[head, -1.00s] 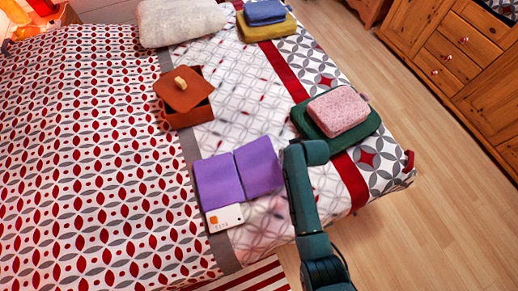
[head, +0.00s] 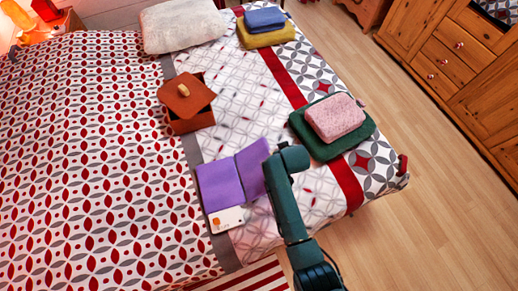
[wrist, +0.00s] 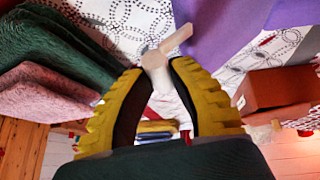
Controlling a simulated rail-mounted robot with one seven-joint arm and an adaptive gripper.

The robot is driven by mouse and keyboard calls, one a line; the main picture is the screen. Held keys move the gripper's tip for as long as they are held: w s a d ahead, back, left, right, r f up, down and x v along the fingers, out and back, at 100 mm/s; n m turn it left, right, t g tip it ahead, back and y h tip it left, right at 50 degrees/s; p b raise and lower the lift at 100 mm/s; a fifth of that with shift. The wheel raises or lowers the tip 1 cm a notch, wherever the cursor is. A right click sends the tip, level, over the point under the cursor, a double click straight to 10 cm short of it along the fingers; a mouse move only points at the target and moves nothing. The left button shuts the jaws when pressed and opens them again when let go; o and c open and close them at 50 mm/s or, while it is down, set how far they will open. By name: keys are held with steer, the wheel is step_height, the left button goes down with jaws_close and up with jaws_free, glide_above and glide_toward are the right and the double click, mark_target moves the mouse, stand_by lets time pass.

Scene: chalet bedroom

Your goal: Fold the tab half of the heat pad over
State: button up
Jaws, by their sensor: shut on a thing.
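The purple heat pad lies on the bed in two halves. Its left half (head: 218,186) is flat, and its right, tab half (head: 252,168) is tilted up along the crease between them. In the wrist view, the purple pad (wrist: 225,25) fills the upper right, with a pale tab (wrist: 177,39) sticking out from it. My gripper (wrist: 157,72) is shut on this tab, its yellow ribbed fingers on either side. In the head view my arm hides the fingertips and the tab, at the right edge of the pad.
A white card (head: 226,219) lies against the pad's front edge. A green cushion (head: 312,134) with a pink block (head: 335,117) on it is to the right. An orange box (head: 190,119) with its lid askew stands behind. Folded blue and yellow cloths (head: 266,34) lie farther back.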

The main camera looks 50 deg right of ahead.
steer(key=a+r, duration=0.1)
steer(key=w+r+p, duration=0.1)
steer(key=r, duration=0.1)
steer(key=shift+w+a+h+p, duration=0.1)
steer(key=shift+a+h+p, duration=0.2)
steer(key=shift+a, duration=0.05)
steer(key=shift+w+a, duration=0.1)
steer(key=shift+n+g+h, duration=0.3)
steer(key=shift+g+h, duration=0.1)
steer(key=shift+h, duration=0.2)
steer(key=shift+w+a+r+p, duration=0.4)
steer(key=shift+a+r, duration=0.25)
steer(key=shift+a, duration=0.05)
steer(key=shift+w+a+r+p, duration=0.35)
steer(key=shift+w+a+r, duration=0.05)
steer(key=shift+a+r, duration=0.25)
steer(key=shift+g+h, duration=0.3)
steer(key=shift+h, duration=0.1)
steer(key=shift+w+a+r, duration=0.55)
steer(key=shift+a, duration=0.25)
steer(key=shift+w+a+r, duration=0.5)
steer(key=shift+a, duration=0.25)
steer(key=shift+c, duration=0.2)
